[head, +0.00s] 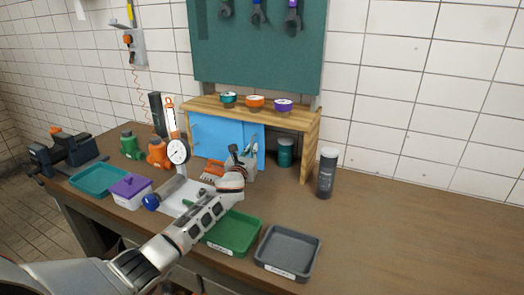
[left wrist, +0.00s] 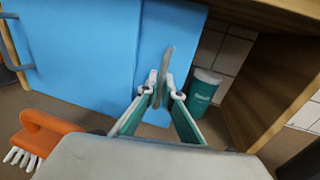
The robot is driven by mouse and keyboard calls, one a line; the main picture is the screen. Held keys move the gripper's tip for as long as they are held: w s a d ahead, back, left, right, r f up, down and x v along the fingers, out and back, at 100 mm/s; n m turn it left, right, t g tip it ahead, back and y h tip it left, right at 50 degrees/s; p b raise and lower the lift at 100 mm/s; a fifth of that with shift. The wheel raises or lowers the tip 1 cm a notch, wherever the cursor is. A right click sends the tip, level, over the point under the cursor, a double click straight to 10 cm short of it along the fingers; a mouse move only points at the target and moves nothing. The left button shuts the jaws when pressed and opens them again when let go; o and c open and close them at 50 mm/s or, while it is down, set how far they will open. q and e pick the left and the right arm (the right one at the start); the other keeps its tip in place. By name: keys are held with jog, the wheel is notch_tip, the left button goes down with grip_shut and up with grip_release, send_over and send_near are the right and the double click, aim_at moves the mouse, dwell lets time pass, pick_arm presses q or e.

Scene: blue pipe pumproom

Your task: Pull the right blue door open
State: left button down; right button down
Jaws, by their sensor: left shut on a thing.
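The right blue door (head: 258,143) is part of a wooden cabinet (head: 307,150) on the workbench. It also shows in the left wrist view (left wrist: 176,28), beside and partly overlapped by the left blue door (left wrist: 70,55). To its right is an open gap where a teal canister (left wrist: 203,88) and white tiles show. My left gripper (left wrist: 165,88) has its fingers closed around the grey upright handle (left wrist: 165,72) of the right door. In the head view my left gripper (head: 244,156) reaches the cabinet front, and its fingertips are hard to make out. My right gripper is not in view.
An orange brush (left wrist: 48,135) lies near the left gripper. A gauge (head: 178,151) stands left of the arm. Green (head: 235,234) and grey (head: 288,252) trays lie in front. A dark canister (head: 326,173) stands right of the cabinet. The bench's right side is clear.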

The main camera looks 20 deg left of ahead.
pick_arm(q)
jog(key=shift+a, duration=0.3)
jog(key=c, duration=2.5)
grip_release()
jog(key=shift+c, duration=0.2)
jog(key=s+d, duration=0.2)
jog(key=s, duration=1)
